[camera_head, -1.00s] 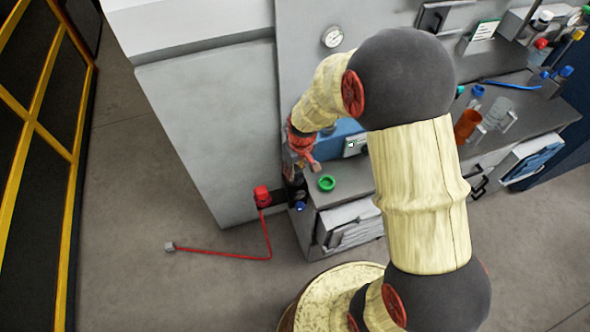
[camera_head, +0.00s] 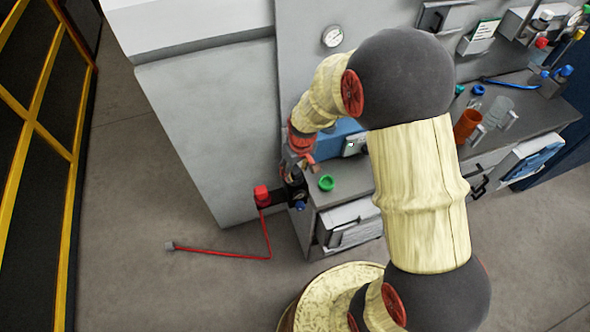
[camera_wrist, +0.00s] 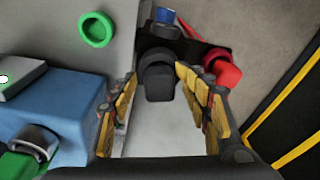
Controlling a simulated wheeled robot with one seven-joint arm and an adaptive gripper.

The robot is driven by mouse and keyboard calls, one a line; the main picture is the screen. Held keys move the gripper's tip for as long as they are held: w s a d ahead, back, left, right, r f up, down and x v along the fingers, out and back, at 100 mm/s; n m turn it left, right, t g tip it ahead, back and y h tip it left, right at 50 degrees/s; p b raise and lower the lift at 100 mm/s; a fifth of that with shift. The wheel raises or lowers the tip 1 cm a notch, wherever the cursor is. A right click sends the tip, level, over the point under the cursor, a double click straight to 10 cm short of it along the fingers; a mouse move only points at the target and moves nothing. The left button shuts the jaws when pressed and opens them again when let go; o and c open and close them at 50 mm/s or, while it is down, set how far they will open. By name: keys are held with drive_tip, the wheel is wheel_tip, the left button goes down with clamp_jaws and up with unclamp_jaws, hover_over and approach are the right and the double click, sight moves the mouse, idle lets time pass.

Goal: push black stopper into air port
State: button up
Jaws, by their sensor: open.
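My gripper (camera_wrist: 157,85) is open in the wrist view, with yellow-padded fingers on both sides of a black, blunt part (camera_wrist: 158,82). This part looks like the black stopper; a pale surface lies below it in the picture. It stands at a dark bracket (camera_wrist: 190,47) between a blue cap (camera_wrist: 165,16) and a red elbow fitting (camera_wrist: 222,71). I cannot tell whether the fingers touch it or how deep it sits. The air port's opening is not visible. In the head view my gripper (camera_head: 298,166) is at the counter's left end, and the stopper cannot be made out.
A green ring (camera_head: 326,183) lies on the counter (camera_head: 350,178) beside my gripper. A blue block (camera_wrist: 55,112) stands to the left in the wrist view. A red hose (camera_head: 215,253) runs over the floor from the red fitting (camera_head: 261,194). Open floor lies left.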

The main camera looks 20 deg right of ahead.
sight(298, 173)
wheel_tip(298, 173, up, 12)
drive_tip(key=s, duration=0.1)
drive_tip(key=shift+s+d, duration=0.25)
drive_tip(key=shift+s, duration=0.1)
drive_tip(key=shift+f, duration=0.1)
idle(0.5)
drive_tip(key=s+r+m+t+b, duration=0.1)
drive_tip(key=s+r+b, duration=0.3)
drive_tip(key=s, duration=0.6)
drive_tip(key=s+r+m+t+b, duration=0.2)
drive_tip(key=s+r, duration=0.4)
drive_tip(key=s, duration=0.4)
drive_tip(key=shift+a+r+t+b, duration=0.25)
drive_tip(key=shift+t+b, duration=0.25)
drive_tip(key=shift+b, duration=0.75)
